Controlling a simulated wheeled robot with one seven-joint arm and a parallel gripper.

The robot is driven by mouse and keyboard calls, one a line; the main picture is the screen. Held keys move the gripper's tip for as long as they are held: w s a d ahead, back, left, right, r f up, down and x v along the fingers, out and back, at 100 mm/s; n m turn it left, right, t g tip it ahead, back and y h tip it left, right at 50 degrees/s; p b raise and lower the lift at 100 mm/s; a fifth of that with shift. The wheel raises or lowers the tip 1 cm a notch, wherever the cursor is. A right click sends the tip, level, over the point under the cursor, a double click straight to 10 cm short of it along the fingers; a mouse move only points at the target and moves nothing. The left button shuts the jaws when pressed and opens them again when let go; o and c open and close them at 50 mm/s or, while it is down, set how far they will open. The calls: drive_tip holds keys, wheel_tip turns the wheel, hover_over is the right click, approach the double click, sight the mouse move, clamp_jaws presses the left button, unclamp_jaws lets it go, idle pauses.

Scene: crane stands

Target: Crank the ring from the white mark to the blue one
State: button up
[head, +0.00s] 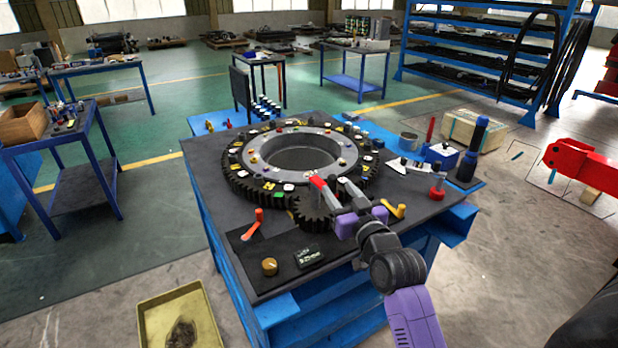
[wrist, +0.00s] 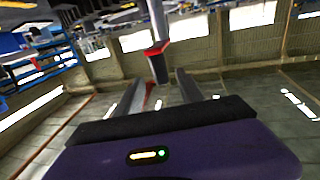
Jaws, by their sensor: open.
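The large dark toothed ring (head: 236,184) lies flat on the workbench, with a grey inner ring and many small coloured marks on top. The marks are too small for me to tell the white one and blue one apart surely. A small dark pinion (head: 312,214) meets its near edge. My gripper (head: 334,184) is open above the pinion, beside a red piece (head: 318,182) that looks like a crank part. In the wrist view a dark grip with a red collar (wrist: 157,62) on a grey post shows just beyond and between my open fingers (wrist: 159,78).
An orange-red lever (head: 258,217) and brass knob (head: 269,266) are at the bench's left front. A yellow lever (head: 399,211) is right of my gripper. A yellow tray (head: 180,318) is on the floor.

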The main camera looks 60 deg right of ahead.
drive_tip(key=p+x, duration=0.1)
drive_tip(key=x, duration=0.6)
drive_tip(key=shift+w+d, duration=0.15)
drive_tip(key=shift+w, duration=0.15)
clamp_jaws()
idle(1.2)
